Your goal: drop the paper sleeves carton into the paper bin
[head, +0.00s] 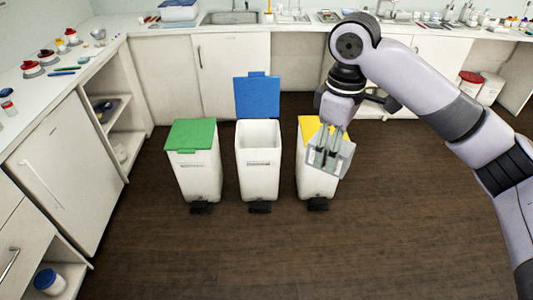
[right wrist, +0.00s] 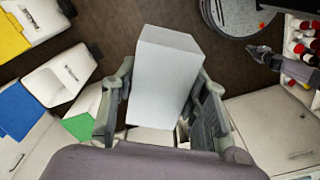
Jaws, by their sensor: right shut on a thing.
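My right gripper (head: 326,158) is shut on a plain pale carton (right wrist: 163,75), which sits between its two fingers in the right wrist view. In the head view the carton (head: 342,163) is partly hidden by the fingers, held in front of the yellow-lidded bin (head: 315,182). The middle bin (head: 258,160) stands open, its blue lid (head: 257,96) raised; it is left of the gripper.
A white bin with a shut green lid (head: 191,134) stands left of the open one. The bins stand apart on dark floor (head: 190,245), clear in front. Counters (head: 70,75) with lab items run along the left and back.

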